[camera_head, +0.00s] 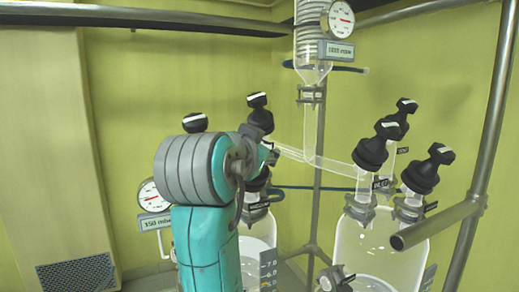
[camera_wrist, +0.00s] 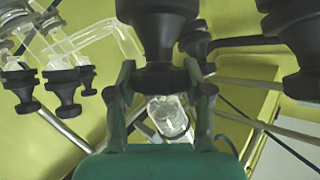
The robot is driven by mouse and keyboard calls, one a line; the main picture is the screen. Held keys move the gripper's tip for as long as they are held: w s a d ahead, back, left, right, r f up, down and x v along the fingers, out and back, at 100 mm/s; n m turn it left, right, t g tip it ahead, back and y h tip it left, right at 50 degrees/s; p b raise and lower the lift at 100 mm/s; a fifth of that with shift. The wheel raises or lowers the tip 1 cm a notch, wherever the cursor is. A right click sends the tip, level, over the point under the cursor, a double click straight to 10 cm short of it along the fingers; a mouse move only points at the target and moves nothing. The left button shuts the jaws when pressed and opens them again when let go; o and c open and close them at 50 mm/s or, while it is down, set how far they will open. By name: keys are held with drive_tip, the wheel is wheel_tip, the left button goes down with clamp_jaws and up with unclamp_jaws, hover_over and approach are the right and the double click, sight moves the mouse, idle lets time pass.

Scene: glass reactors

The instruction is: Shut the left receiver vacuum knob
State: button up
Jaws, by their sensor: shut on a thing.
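My gripper (camera_wrist: 161,98) is shut on a black knob (camera_wrist: 160,35) in the wrist view, with one finger on each side of its lower part. In the head view my wrist hides most of the gripper and the grip itself. The left receiver (camera_head: 257,228) is a glass vessel, partly behind my arm. Black knobs with white bars, one at the upper left (camera_head: 195,122) and one above my wrist (camera_head: 258,101), show around it. The small label (camera_head: 257,205) by its neck is too small to read, so I cannot confirm which knob is held.
The right receiver (camera_head: 375,245) carries several black knobs, one of them upright-tilted (camera_head: 376,145). A glass tube (camera_head: 330,170) links the vessels. A metal rail (camera_head: 440,225) juts in at the right. A dial gauge (camera_head: 151,196) stands left of my arm.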

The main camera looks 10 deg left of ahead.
drive_tip(key=m+g+h, duration=0.4)
drive_tip(key=m, duration=0.2)
drive_tip(key=shift+h, duration=0.4)
drive_tip(key=shift+m+g+h, duration=1)
drive_tip(key=shift+m+g, duration=0.8)
drive_tip(key=shift+m, duration=0.1)
drive_tip(key=o, duration=1.2)
drive_tip(key=shift+c, duration=0.2)
wheel_tip(320, 180, up, 10)
